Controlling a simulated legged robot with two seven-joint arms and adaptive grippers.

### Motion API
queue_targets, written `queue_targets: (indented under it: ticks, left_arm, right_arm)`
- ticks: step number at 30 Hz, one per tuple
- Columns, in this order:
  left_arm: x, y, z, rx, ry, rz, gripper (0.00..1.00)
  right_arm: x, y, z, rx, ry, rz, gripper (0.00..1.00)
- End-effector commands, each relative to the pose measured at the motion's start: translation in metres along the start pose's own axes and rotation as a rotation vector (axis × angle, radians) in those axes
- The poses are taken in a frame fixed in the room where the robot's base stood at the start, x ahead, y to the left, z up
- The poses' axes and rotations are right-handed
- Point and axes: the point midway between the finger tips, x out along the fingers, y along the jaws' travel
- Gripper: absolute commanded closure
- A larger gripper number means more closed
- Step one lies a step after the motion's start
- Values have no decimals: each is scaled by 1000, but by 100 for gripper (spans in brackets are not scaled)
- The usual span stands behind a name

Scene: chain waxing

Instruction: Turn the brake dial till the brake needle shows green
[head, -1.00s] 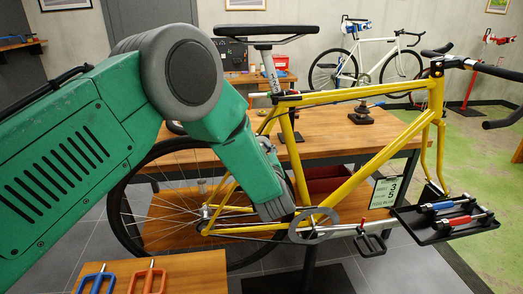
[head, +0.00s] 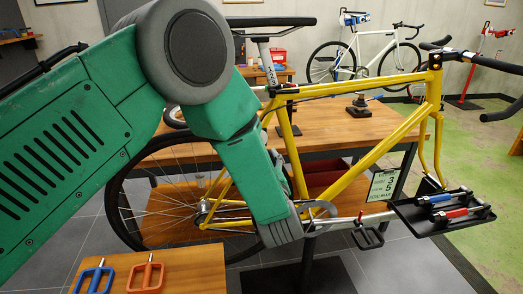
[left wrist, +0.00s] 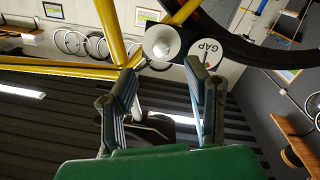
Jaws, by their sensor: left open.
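My left arm reaches in from the left of the head view, with the left gripper (head: 282,232) low by the yellow bike's (head: 385,145) crank area; its fingertips are hard to make out there. In the left wrist view the left gripper (left wrist: 162,72) is open, its two fingers apart with nothing between them. A pale round knob (left wrist: 162,42), which looks like the dial, sits just beyond the fingertips, between their lines. Beside it a white gauge (left wrist: 205,55) marked GAP is partly covered by the right-hand finger. My right gripper is not in view.
A blue-handled tool (head: 95,276) and an orange-handled tool (head: 147,273) lie on a wooden bench (head: 190,270) at front. A black tray (head: 440,217) holds red and blue parts at right. A number card (head: 384,184) hangs below the frame. Rear wheel spokes are close to my arm.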

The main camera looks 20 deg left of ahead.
Motion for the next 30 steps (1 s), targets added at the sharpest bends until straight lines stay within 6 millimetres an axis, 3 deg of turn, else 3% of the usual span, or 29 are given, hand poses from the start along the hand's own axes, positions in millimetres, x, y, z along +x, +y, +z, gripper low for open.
queue_targets:
  ticks: [3,7,21,23,26,30]
  left_arm:
    - [-21,0,1,3,-3,1,57]
    - [-35,0,2,1,-3,0,57]
    - [-41,-4,6,9,-15,2,57]
    - [-42,-12,16,31,-49,8,57]
    - [-48,-43,52,106,-172,31,57]
    - [-78,-114,119,258,-452,67,57]
  right_arm:
    - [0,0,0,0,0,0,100]
    - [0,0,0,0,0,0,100]
    - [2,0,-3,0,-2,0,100]
    - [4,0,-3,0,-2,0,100]
    - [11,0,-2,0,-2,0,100]
    - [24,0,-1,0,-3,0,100]
